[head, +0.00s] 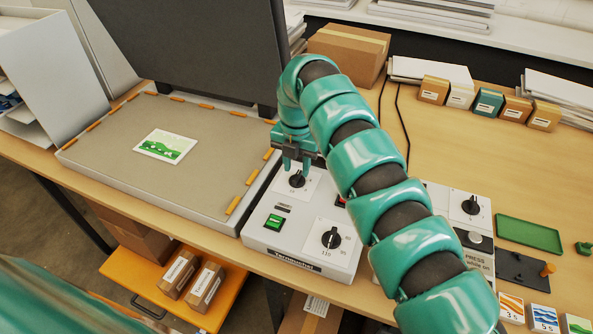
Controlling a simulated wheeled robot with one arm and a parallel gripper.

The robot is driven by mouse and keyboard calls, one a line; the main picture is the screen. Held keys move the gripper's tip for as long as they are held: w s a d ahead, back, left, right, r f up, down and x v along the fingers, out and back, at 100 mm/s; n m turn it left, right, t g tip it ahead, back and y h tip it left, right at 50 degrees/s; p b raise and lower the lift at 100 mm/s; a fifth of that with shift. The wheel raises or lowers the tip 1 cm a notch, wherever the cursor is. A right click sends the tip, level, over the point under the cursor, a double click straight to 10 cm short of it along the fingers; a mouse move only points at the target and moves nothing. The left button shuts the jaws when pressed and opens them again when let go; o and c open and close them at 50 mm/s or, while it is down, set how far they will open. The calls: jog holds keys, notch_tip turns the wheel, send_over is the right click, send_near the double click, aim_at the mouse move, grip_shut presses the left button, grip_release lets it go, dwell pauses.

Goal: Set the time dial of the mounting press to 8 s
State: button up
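The mounting press has a dark raised lid (190,45) and a beige bed (110,150) with a green-and-white picture (165,146) lying on it. Its white control box (262,245) stands at the bed's right. The upper dial's scale is too small and partly covered to read.
A green button (275,222) sits left of the dials. My arm covers the box's right side. Farther right are another unit's dial (470,205), a green tray (529,234) and a black plate with an orange knob (525,270). Small boxes (488,102) and a cardboard box (350,50) stand behind.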

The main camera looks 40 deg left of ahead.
aim_at(297, 178)
jog(key=shift+f, duration=1.4)
jog(key=shift+c, duration=0.2)
grip_shut()
